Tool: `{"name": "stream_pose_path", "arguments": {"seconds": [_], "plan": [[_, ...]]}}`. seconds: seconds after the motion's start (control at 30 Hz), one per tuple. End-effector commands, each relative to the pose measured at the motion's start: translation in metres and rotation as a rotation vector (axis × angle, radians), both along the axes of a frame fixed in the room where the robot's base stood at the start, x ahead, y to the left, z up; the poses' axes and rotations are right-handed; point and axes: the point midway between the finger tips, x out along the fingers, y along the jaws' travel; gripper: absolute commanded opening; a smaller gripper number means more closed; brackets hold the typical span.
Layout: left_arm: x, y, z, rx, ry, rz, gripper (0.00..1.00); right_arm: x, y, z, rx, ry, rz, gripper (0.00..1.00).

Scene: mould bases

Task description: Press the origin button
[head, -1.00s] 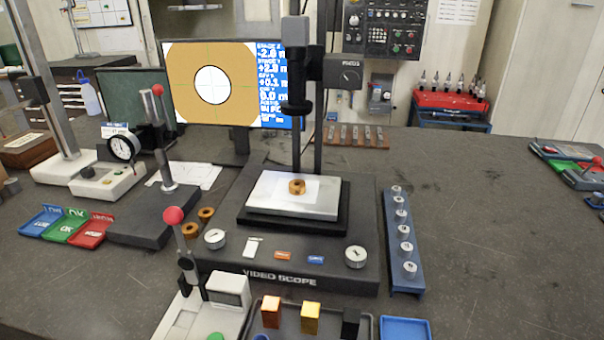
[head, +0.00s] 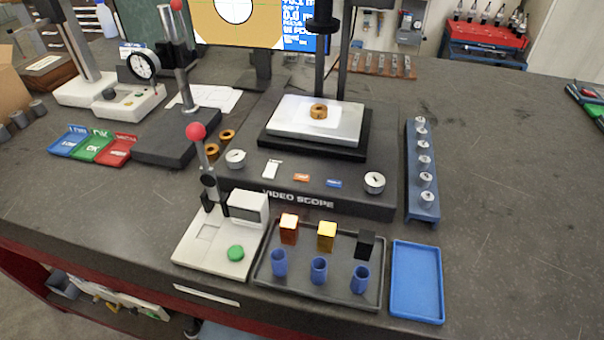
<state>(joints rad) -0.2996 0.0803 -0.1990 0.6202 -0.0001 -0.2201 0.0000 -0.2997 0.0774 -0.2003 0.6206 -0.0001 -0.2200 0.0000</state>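The video scope (head: 300,198) stands on the dark bench with a brass ring (head: 318,111) on its pale stage (head: 315,122). Its front panel has a white switch or button (head: 271,169), an orange button (head: 301,178) and a blue button (head: 334,183), between two round dials (head: 236,158) (head: 374,182). Their lettering is too small to read, so I cannot tell which is the origin button. A green round button (head: 236,252) sits on a separate pale lever device (head: 222,235) in front. Neither of my grippers is in view.
A dark tray (head: 318,288) with coloured blocks and blue cups stands in front of the scope, beside an empty blue tray (head: 416,280). A blue rack (head: 422,190) of weights is to the right. A red-knobbed lever (head: 196,131) rises front left.

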Motion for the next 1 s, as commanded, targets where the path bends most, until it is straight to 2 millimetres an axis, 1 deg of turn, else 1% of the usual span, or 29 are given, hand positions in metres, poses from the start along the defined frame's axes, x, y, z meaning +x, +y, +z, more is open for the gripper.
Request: {"name": "stream_pose_path", "arguments": {"seconds": [0.2, 0.23, 0.67, 1.0], "plan": [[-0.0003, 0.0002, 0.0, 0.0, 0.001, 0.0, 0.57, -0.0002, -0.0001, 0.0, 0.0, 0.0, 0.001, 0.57], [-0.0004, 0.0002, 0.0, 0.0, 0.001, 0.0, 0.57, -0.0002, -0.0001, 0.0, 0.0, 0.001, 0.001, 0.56], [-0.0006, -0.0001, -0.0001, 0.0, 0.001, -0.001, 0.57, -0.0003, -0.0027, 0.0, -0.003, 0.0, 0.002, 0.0], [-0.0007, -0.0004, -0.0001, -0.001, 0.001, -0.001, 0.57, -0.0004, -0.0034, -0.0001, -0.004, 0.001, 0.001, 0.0]]}}
